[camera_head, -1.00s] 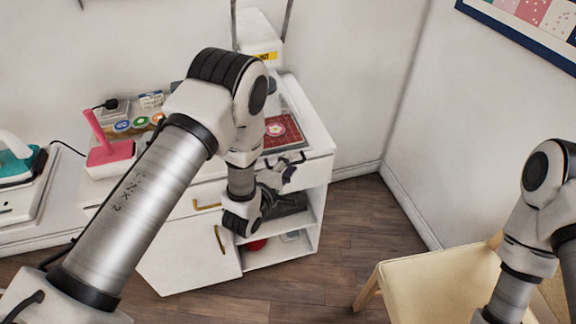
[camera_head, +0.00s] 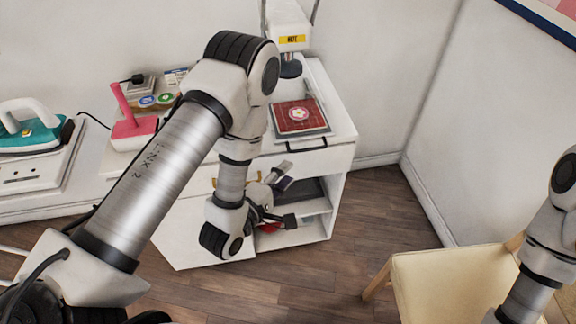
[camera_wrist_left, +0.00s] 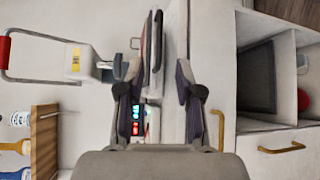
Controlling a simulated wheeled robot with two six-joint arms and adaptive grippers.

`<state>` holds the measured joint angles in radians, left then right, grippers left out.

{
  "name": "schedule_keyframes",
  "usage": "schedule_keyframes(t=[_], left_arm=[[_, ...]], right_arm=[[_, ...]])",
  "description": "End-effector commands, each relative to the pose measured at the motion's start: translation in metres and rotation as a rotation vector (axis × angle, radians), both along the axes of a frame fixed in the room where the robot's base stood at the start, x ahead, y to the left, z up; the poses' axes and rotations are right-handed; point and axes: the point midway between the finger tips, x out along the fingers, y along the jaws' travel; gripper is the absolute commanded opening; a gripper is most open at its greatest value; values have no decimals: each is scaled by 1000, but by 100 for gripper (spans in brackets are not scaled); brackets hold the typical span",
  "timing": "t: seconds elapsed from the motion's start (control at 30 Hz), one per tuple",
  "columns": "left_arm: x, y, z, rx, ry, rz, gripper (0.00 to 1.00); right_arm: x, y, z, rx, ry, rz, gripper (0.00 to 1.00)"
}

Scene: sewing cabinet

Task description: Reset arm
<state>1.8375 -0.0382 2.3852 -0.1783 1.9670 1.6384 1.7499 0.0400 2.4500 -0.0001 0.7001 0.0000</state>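My left arm comes in from the left, bent down in front of a white cabinet (camera_head: 190,225). Its gripper (camera_head: 286,194) hangs before the cabinet front, below the top edge. In the left wrist view the two fingers (camera_wrist_left: 154,88) are apart with nothing between them; the cabinet shows behind the gap. My right arm (camera_head: 540,245) is at the right edge of the head view, and its gripper is outside the picture.
On the cabinet stand a heat press (camera_head: 289,37) marked HOT, a red patterned square (camera_head: 297,117) and a pink stand (camera_head: 132,130). A teal iron (camera_head: 25,142) is at left. A cream chair (camera_head: 455,285) stands at right. The floor between is clear.

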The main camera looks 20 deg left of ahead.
Motion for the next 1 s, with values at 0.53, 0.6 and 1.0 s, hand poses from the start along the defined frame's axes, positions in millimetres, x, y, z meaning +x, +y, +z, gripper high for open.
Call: schedule_keyframes(t=[0.53,0.6,1.0], left_arm=[[-103,41,-143,662,640,-221,35],[-148,48,-168,879,802,-455,35],[-238,52,-185,1243,903,-1213,35]], right_arm=[[0,0,0,0,0,0,50],[0,0,0,0,0,0,50],[0,0,0,0,0,0,50]])
